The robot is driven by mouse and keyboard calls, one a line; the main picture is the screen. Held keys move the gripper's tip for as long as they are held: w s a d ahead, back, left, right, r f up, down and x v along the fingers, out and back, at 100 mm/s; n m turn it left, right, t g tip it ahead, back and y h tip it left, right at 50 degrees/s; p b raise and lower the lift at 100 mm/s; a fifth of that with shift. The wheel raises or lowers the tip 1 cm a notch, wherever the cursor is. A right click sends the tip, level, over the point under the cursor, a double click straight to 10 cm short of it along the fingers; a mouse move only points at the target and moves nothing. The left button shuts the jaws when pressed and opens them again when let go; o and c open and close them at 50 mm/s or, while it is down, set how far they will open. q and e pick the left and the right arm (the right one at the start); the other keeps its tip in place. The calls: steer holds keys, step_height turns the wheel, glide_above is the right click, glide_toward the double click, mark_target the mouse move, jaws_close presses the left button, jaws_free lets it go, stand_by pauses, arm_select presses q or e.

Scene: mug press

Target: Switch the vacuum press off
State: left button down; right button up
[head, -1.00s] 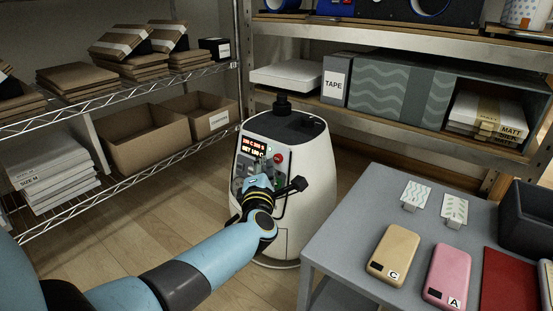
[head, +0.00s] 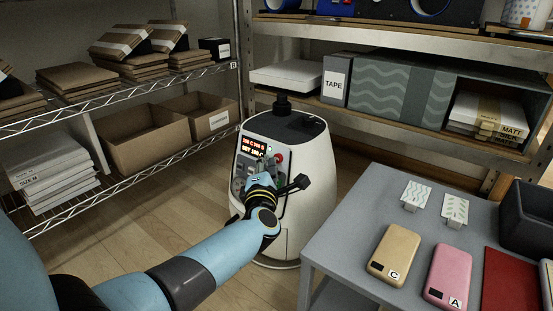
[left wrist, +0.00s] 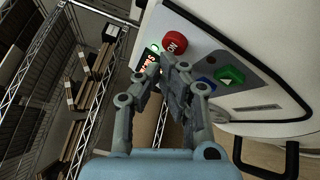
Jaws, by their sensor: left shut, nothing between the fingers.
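The vacuum press (head: 300,185) is a white rounded machine with a dark top, standing on the floor in the middle of the head view. Its sloped panel has a lit red display (head: 260,147) and a red button (head: 279,157). My right gripper is not in view.
A grey table (head: 340,225) at the right holds a tan phone case (head: 394,254), a pink phone case (head: 448,277) and small patterned cards. A wire shelf (head: 120,101) with boxes stands at the left.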

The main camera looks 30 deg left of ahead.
arm_select(q)
steer(key=shift+w+f, duration=0.1)
steer(key=shift+w, duration=0.35)
stand_by(0.3)
steer(key=shift+s, duration=0.1)
steer(key=shift+s+r+p, duration=0.25)
steer(key=shift+s+p, duration=0.05)
steer(key=shift+s, duration=0.5)
steer(key=s+r+p, duration=0.1)
steer(key=s+p, duration=0.1)
steer(key=s, duration=0.4)
steer(key=shift+a+r+p, duration=0.15)
steer(key=shift+a+p, duration=0.1)
steer(key=shift+p, duration=0.05)
